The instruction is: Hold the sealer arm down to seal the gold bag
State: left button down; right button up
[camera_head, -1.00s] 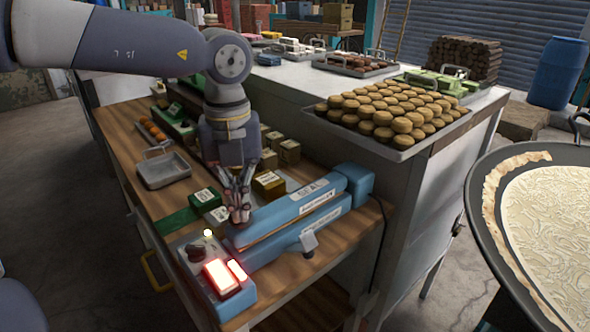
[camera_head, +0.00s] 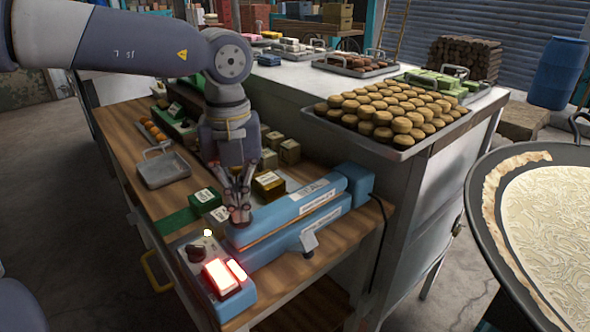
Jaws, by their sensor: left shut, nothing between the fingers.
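The blue sealer (camera_head: 268,258) lies across the front of the wooden bench, with its red switch lit. Its sealer arm (camera_head: 290,211) is low, close along the base. My left gripper (camera_head: 239,218) points down with shut, empty fingertips at the near left end of the sealer arm, seemingly touching its top. A dark gold block-like pack (camera_head: 268,186) stands behind the sealer arm, right of my gripper. I cannot tell whether it is the gold bag, and no bag shows clearly between the jaws. My right gripper is out of view.
Green packs (camera_head: 205,200) and a small grey tray (camera_head: 164,169) sit on the bench left of my gripper. A tray of round cookies (camera_head: 380,140) stands on the higher counter behind. A large round pan (camera_head: 490,235) is at the right.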

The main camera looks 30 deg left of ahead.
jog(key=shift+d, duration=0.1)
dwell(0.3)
